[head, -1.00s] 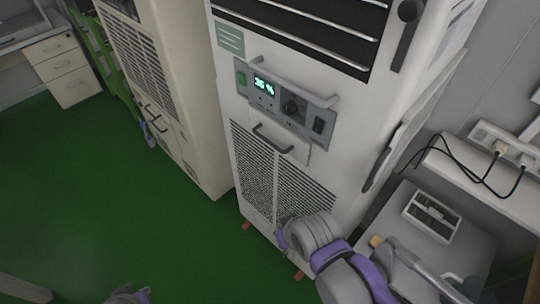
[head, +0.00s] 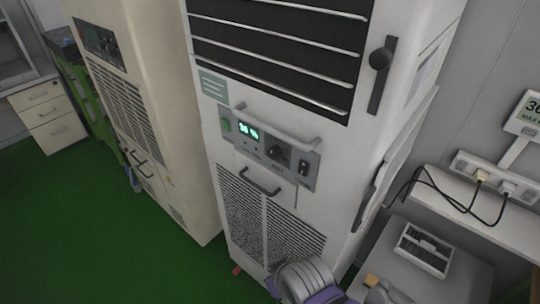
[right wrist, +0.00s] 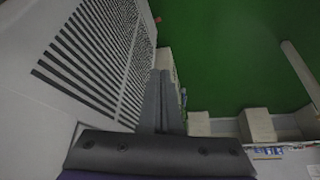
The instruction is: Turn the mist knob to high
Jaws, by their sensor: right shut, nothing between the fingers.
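The mist knob (head: 279,152) is a round black dial on the grey control panel (head: 262,164) of the white cabinet; its setting is too small to read. A green lit display (head: 248,131) sits left of the knob and a black switch (head: 304,168) right of it. My right arm is at the bottom of the head view, below the panel and apart from the knob; its fingers do not show there. In the right wrist view my right gripper (right wrist: 160,75) is shut and empty beside the cabinet's vent slats. My left gripper is out of view.
A grey handle bar (head: 276,125) runs above the knob, and a dark handle (head: 260,185) sits below the panel. A cream cabinet (head: 150,110) stands close on the left. A shelf (head: 485,222) with plugs and cables is at the right. Green floor (head: 90,235) is open at the left.

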